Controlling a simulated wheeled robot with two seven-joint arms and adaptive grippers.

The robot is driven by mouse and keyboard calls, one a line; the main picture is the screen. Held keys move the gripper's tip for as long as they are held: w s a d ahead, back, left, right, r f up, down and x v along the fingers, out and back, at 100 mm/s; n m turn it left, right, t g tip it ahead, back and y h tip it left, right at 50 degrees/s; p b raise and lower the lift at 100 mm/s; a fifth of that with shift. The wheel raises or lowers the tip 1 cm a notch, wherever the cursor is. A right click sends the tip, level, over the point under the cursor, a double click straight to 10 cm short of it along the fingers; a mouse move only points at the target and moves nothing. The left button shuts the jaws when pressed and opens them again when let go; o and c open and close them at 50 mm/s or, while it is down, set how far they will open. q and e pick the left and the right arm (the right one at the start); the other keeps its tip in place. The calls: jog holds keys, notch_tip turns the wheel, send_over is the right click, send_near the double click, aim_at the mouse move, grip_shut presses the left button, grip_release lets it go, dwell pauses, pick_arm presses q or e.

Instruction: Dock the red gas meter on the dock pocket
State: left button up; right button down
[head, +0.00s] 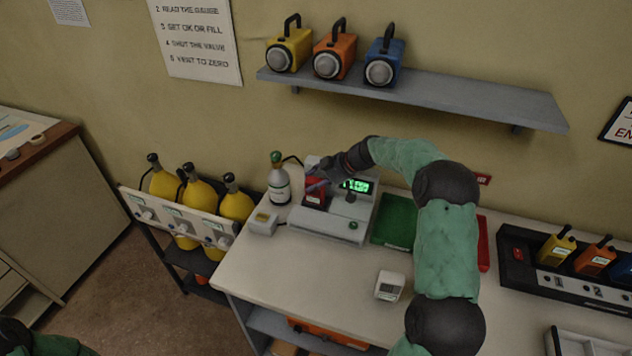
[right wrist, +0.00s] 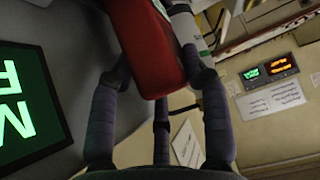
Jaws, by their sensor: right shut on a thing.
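The red gas meter (head: 315,194) is at the left part of the pale grey dock station (head: 338,228), which has a lit green screen. In the right wrist view the red meter (right wrist: 150,45) sits between my fingers. My right gripper (head: 322,182) is shut on the meter; it also shows in the right wrist view (right wrist: 158,80). The dock pocket is hidden behind the meter and gripper, and I cannot tell whether the meter is seated in it. Of my left arm only links show at the bottom left corner; its gripper is out of the picture.
A small gas cylinder (head: 279,182) stands close left of the dock. A green mat (head: 396,218) lies to its right, partly behind my right arm. A small white device (head: 389,286) stands on the table (head: 300,275), and a radio rack (head: 570,270) is at the right. A shelf (head: 430,98) hangs above.

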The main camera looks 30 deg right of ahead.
jog(key=shift+f, duration=0.15)
jog(key=c, duration=0.9)
grip_release()
jog(key=shift+r, duration=0.2)
jog(key=p+v, duration=0.1)
jog(key=v, duration=1.1)
jog(key=shift+f, duration=0.1)
